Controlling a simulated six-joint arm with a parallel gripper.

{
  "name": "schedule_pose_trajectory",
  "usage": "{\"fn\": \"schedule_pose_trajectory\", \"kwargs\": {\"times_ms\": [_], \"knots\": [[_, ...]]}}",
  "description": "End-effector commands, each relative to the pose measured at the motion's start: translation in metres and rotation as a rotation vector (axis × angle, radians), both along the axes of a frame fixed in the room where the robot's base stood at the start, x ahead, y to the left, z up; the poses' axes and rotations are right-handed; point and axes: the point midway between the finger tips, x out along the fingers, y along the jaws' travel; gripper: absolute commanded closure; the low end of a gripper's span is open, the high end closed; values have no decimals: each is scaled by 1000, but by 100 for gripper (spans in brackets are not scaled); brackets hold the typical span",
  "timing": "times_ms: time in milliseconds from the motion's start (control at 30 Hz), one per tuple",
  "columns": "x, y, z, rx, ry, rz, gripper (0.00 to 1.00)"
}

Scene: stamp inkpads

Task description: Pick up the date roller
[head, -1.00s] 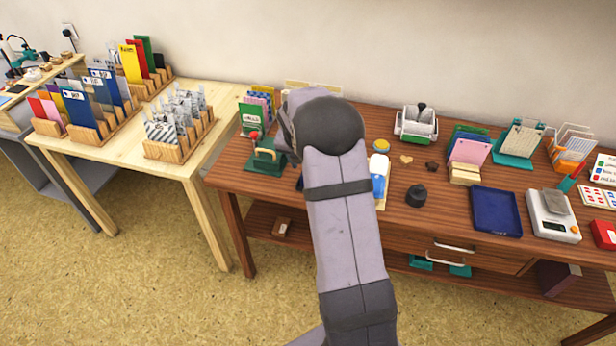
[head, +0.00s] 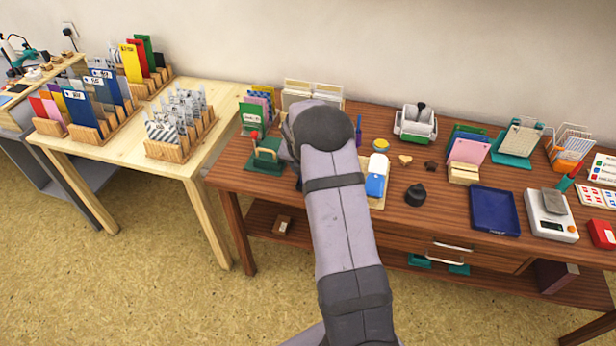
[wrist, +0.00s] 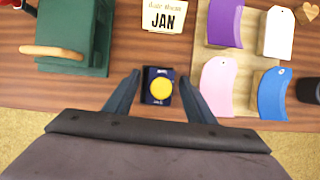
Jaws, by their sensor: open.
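My gripper (wrist: 159,78) is open in the wrist view, one finger on each side of a small dark navy block with a yellow disc (wrist: 158,86). The fingers look apart from it, and nothing is held. Its label is too small to read, so I cannot tell whether it is the date roller. A cream piece marked JAN (wrist: 164,16) stands just beyond it, partly cut off by the frame's top. In the head view my arm hides the gripper and this spot.
A green press with a wooden handle (wrist: 88,40) stands left of the fingers. To the right, a pale board (wrist: 243,62) carries purple, white, pink and blue pieces. The wooden table's front edge (wrist: 240,120) is close to my gripper. Bare wood surrounds the navy block.

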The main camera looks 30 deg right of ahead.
Motion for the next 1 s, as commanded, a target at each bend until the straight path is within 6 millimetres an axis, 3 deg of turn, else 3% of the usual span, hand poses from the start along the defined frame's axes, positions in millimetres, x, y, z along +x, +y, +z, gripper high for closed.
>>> {"fn": "schedule_pose_trajectory", "kwargs": {"times_ms": [33,233,633,1000], "knots": [[0,0,0,0,0,0,55],[0,0,0,0,0,1,100],[1,0,10,-3,-3,1,100],[1,0,67,-3,-6,0,100]]}}
